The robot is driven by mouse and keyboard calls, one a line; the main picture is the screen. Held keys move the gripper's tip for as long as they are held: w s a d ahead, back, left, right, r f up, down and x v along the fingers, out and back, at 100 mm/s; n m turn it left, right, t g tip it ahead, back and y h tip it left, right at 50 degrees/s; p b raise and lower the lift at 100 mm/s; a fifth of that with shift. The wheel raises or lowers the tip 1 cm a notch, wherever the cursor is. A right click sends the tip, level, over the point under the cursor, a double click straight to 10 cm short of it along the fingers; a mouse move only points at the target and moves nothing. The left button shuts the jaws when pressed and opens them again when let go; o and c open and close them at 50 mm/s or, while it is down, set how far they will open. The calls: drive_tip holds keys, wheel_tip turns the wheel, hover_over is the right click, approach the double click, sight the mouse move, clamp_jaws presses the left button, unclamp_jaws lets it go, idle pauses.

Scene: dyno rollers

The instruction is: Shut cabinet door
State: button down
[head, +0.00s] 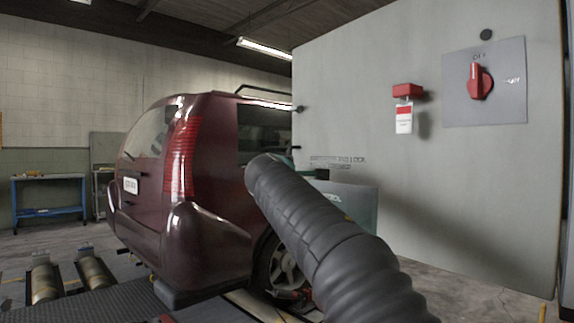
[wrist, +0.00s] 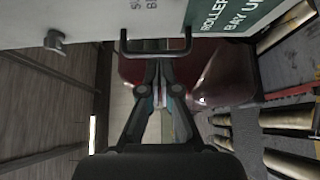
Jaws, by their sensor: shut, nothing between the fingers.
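A large pale grey panel (head: 370,110), which looks like the cabinet door, fills the right half of the head view. It carries a red rotary switch (head: 480,82) on a grey plate and a red lockout piece with a tag (head: 404,117). In the wrist view the panel (wrist: 95,12) shows at the top, with a dark bar handle (wrist: 156,52) and a green sign (wrist: 240,20). My gripper (wrist: 158,68) is shut and empty, its fingertips close by the handle; contact cannot be told. In the head view my arm hides it. How far the door stands open is unclear.
A dark red car (head: 205,190) stands left of the panel on the rollers. Metal rollers (head: 45,280) lie in the floor at lower left. A blue workbench (head: 48,195) stands at the far left wall. Concrete floor (head: 450,285) is clear below the panel.

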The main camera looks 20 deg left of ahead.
sight(304, 167)
drive_tip(key=w, duration=0.2)
drive_tip(key=w+d+p, duration=0.1)
drive_tip(key=w+p, duration=0.1)
drive_tip(key=w, duration=0.1)
drive_tip(key=shift+w+d, duration=0.3)
drive_tip(key=shift+d, duration=0.1)
drive_tip(key=shift+w+d, duration=0.3)
drive_tip(key=shift+w, duration=0.05)
drive_tip(key=shift+a, duration=0.2)
